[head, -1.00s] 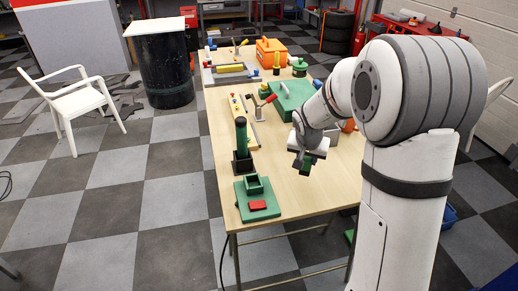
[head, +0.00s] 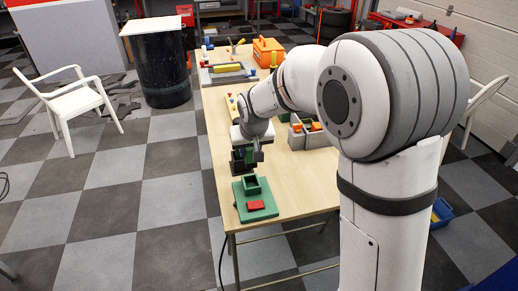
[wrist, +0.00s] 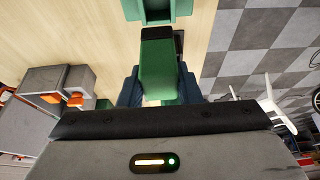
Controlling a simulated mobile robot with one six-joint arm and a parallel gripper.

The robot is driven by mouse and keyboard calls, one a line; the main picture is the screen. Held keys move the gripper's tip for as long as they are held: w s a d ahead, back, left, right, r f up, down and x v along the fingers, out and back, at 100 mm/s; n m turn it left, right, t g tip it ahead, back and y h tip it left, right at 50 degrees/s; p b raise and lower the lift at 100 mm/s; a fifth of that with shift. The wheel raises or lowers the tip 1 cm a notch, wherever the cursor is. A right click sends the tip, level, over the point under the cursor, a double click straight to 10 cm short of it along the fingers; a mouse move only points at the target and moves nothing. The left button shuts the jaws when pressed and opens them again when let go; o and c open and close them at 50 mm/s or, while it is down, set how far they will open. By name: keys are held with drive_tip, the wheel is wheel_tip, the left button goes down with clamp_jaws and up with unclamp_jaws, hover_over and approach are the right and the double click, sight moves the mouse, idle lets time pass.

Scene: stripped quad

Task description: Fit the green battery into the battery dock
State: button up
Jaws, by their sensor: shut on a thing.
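The battery dock is a green plate (head: 264,213) near the table's front edge with a raised, open-topped green socket (head: 251,186) and a red block (head: 256,204) in front of it. In the wrist view the socket (wrist: 158,10) is at the top edge. My gripper (head: 244,160) is just behind and above the dock in the head view. It is shut on the green battery (wrist: 160,80), which has a black end pointing towards the socket. The battery looks apart from the socket; its height over it is hard to judge.
Grey bins (head: 308,134) with orange pieces stand right of my gripper. A tray with a yellow bar (head: 228,68) and an orange case (head: 267,52) stand farther back. The table right of the dock (head: 300,185) is clear. My arm hides the table's middle.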

sight(251, 168)
drive_tip(key=shift+s, duration=0.2)
drive_tip(key=shift+f+b, duration=0.3)
drive_tip(key=shift+b, duration=0.2)
wheel_tip(251, 168, down, 5)
drive_tip(key=b, duration=0.4)
drive_tip(key=shift+s+f, duration=0.1)
drive_tip(key=shift+b, duration=0.5)
idle(1.1)
drive_tip(key=shift+f, duration=0.15)
drive_tip(key=shift+f+b, duration=0.35)
drive_tip(key=shift+b, duration=0.05)
drive_tip(key=shift+f+b, duration=1.3)
drive_tip(key=shift+f, duration=0.25)
